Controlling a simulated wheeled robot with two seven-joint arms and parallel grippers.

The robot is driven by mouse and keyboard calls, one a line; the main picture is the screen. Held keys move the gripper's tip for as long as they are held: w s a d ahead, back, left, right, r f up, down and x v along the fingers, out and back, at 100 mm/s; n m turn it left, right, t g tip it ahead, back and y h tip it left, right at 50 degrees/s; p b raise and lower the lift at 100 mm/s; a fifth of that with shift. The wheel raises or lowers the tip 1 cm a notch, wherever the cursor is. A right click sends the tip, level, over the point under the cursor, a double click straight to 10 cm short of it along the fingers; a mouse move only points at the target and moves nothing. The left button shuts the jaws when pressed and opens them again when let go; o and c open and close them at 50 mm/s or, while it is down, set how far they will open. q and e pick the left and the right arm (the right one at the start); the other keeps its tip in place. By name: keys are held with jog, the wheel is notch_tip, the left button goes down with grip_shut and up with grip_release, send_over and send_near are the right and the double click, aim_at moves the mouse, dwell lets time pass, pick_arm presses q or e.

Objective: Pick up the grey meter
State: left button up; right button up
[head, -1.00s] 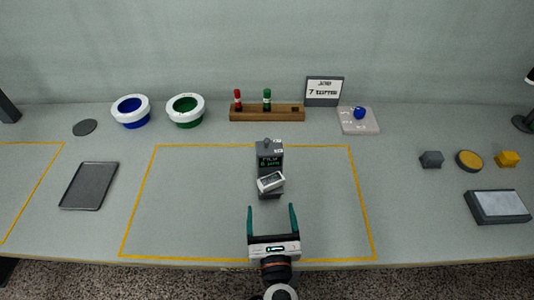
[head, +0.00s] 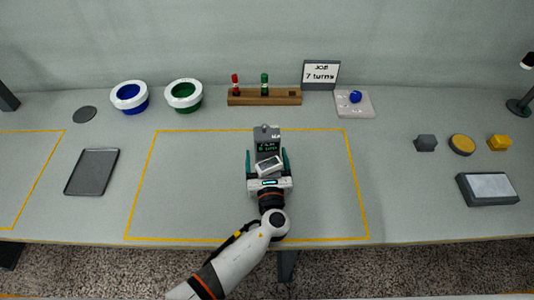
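The grey meter (head: 267,134) stands upright inside the yellow outline near the middle of the table. It has a dark screen with green text and a tilted white-framed display at its front. My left gripper (head: 268,160) reaches it from the front, with one teal finger on each side of the meter. The fingers look as wide apart as before, with narrow gaps beside the meter, so it is open around it. The gripper body hides the meter's lower front. My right gripper is not in view.
Behind stand a wooden rack (head: 240,97) with red and green bottles, a sign reading "7 turns" (head: 320,74), and blue (head: 129,97) and green (head: 183,95) white-rimmed bowls. A dark tray (head: 92,172) lies left; a grey-framed pad (head: 488,188) lies right. The outlined area around the meter is otherwise clear.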

aim_at(266, 134)
pick_arm(q)
jog(key=shift+w, duration=0.25)
jog(key=shift+s, duration=0.1)
jog(key=shift+c, duration=1.1)
jog(key=c, duration=1)
notch_tip(266, 134, up, 10)
jog(key=shift+r+p, duration=0.1)
jog(key=shift+p, duration=0.55)
jog(key=shift+f+b, duration=3.45)
jog(key=shift+f, duration=1)
jog(key=shift+f+b, duration=0.4)
jog(key=shift+f, duration=0.25)
